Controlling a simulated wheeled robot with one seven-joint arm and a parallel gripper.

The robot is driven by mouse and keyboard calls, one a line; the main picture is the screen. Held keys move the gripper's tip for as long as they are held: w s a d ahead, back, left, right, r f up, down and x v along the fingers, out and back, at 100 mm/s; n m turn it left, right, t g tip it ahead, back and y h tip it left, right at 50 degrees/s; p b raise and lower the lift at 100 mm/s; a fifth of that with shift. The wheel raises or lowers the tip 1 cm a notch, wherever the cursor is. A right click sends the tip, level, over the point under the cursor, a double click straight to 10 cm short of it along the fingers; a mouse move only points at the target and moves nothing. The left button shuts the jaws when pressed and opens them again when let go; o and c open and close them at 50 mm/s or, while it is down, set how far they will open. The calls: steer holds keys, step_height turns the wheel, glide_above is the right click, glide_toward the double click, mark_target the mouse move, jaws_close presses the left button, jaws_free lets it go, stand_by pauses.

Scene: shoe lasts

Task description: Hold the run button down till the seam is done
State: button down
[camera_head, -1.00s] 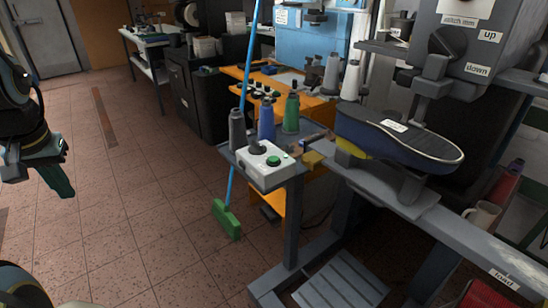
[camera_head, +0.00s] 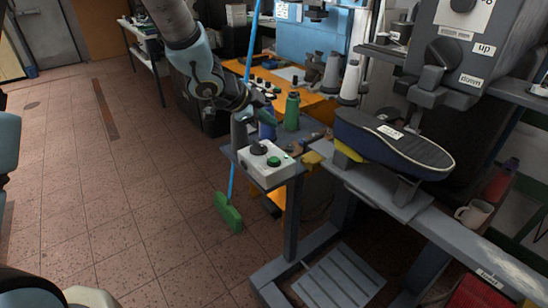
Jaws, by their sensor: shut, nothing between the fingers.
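A white control box (camera_head: 266,168) stands on the small grey shelf beside the sewing machine. It carries a green button (camera_head: 274,161) and a black knob (camera_head: 259,148); I cannot read a label naming the run button. My gripper (camera_head: 273,114) is shut and empty, above and behind the box among the thread spools, apart from the green button. A navy shoe (camera_head: 395,140) with a pale-edged sole sits sole up on the machine's support at right. Its seam is too small to make out.
A blue spool (camera_head: 267,130) and a green spool (camera_head: 291,112) stand close to my gripper. A grey spool (camera_head: 239,133) is beside them. The machine head (camera_head: 450,60) with "up" and "down" labels is at right.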

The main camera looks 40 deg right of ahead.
mark_target(270, 161)
steer(key=shift+f, duration=0.1)
stand_by(0.3)
step_height(270, 161, down, 9)
steer(key=b, duration=0.8)
steer(key=shift+r, duration=0.2)
steer(key=shift+f, duration=0.1)
stand_by(1.4)
steer(key=shift+f+b, duration=0.3)
steer(key=shift+b, duration=0.15)
